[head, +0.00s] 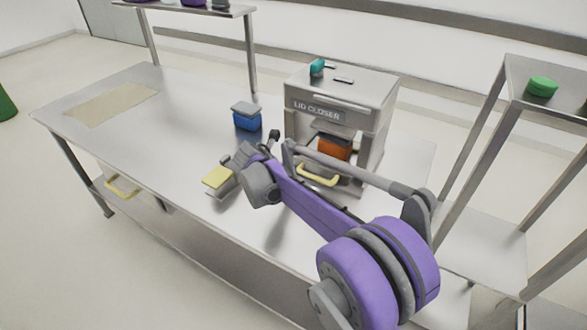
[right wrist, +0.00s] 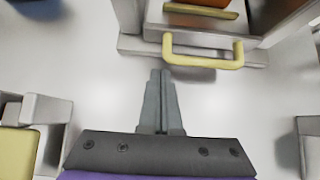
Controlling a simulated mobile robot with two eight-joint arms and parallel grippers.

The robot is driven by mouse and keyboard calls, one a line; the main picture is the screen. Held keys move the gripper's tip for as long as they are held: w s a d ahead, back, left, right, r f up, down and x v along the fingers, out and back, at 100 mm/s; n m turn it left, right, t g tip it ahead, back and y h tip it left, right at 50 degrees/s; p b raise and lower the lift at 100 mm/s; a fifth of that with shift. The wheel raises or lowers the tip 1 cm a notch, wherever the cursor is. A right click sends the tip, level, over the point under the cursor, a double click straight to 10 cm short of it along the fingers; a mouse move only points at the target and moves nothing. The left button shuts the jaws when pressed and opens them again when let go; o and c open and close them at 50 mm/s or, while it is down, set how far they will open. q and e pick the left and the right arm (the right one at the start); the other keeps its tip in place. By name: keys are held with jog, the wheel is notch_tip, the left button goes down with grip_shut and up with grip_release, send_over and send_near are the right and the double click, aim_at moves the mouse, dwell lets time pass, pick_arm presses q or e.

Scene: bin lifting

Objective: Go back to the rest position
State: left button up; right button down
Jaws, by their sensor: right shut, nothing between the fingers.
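My right arm reaches in from the lower right of the head view, over the steel table (head: 180,125). In the right wrist view my right gripper (right wrist: 160,74) is shut, with its fingers together and empty. Its fingertips appear just below the yellow handle (right wrist: 203,62) of the lid closer, apart from it in the picture. In the head view the fingers are hidden by my wrist. The lid closer (head: 345,82) stands on the table with an orange container (head: 334,147) inside. My left gripper is in neither view.
A blue container with a grey lid (head: 246,122) stands left of the lid closer. A yellow-topped block (head: 217,176) is beside my wrist. A shelf frame with a green item (head: 541,87) stands at the right. The table's left part is clear except for a tan mat (head: 112,103).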

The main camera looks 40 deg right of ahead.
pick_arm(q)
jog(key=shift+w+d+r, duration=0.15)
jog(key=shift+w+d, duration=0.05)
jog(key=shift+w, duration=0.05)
pick_arm(e)
jog(key=v, duration=0.6)
jog(key=shift+w, duration=0.2)
jog(key=shift+a, duration=0.15)
pick_arm(q)
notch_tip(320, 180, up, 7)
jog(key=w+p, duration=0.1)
jog(key=p, duration=0.5)
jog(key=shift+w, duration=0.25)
pick_arm(e)
jog(key=s+a+f+m+t+y, duration=0.1)
jog(key=s+a+m+y, duration=0.3)
jog(key=s+a+m, duration=0.5)
jog(key=s+a+f+m+y, duration=0.3)
jog(key=s+a+m, duration=0.5)
jog(key=s+m, duration=0.5)
jog(key=s+y, duration=0.1)
jog(key=s, duration=0.2)
jog(key=shift+s+a+t, duration=0.35)
jog(key=shift+s+t, duration=0.05)
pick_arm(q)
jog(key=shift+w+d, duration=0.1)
pick_arm(e)
jog(key=shift+d+f+m, duration=0.1)
jog(key=shift+f+m, duration=0.05)
jog(key=shift+m, duration=0.15)
